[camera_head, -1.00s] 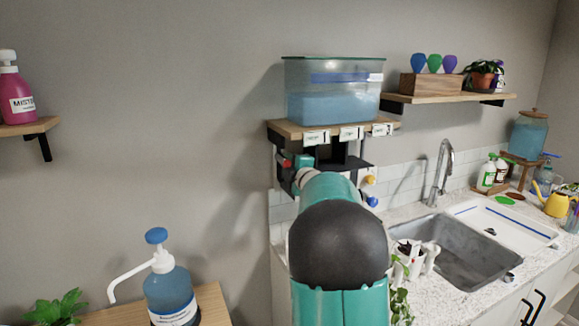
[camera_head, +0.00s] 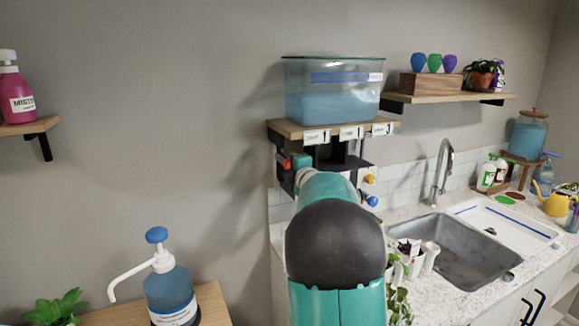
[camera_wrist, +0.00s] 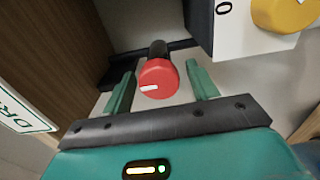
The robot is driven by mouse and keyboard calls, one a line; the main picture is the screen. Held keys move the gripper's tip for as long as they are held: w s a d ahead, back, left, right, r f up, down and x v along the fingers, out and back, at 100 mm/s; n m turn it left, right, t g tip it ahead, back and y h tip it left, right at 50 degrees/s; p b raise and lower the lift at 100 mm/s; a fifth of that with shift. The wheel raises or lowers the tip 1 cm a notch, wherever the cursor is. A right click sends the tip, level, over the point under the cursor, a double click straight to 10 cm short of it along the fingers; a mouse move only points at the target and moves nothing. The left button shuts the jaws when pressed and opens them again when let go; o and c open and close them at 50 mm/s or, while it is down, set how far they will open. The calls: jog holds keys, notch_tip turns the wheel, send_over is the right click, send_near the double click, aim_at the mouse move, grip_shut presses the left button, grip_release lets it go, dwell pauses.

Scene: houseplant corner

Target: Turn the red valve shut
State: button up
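The red valve (camera_wrist: 158,80) is a round red knob with a white mark, on a dark stem. In the wrist view it sits between the two fingers of my gripper (camera_wrist: 160,85), with a gap on each side. My gripper is open around the knob and does not appear to touch it. In the head view the red valve (camera_head: 287,163) shows small at the left under the tank shelf, beside the teal end of my arm. The white mark points left and slightly down in the wrist view.
A yellow knob (camera_wrist: 285,12) is close by at the upper right of the wrist view; it also shows in the head view (camera_head: 369,179) above a blue knob (camera_head: 371,201). A water tank (camera_head: 332,92) stands on the shelf above. A sink (camera_head: 455,250) is to the right.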

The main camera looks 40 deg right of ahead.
jog(key=v, duration=1.3)
jog(key=shift+s+a, duration=0.15)
jog(key=shift+s, duration=0.2)
jog(key=s+a+f+m+g, duration=0.1)
jog(key=s+a+m+g, duration=0.15)
jog(key=a+m, duration=0.5)
jog(key=s+a+f+m+g, duration=0.2)
jog(key=a+m+g, duration=0.15)
jog(key=a, duration=0.75)
jog(key=s+a+f+m+g+y, duration=0.2)
jog(key=s+a+f+g, duration=0.1)
jog(key=s+a, duration=0.5)
jog(key=s+a+f+m+g+y, duration=0.2)
jog(key=s+a+f, duration=0.4)
jog(key=a, duration=0.6)
jog(key=shift+s+a+f+g+y, duration=0.25)
jog(key=shift+s+g+y, duration=0.2)
jog(key=shift+s, duration=0.55)
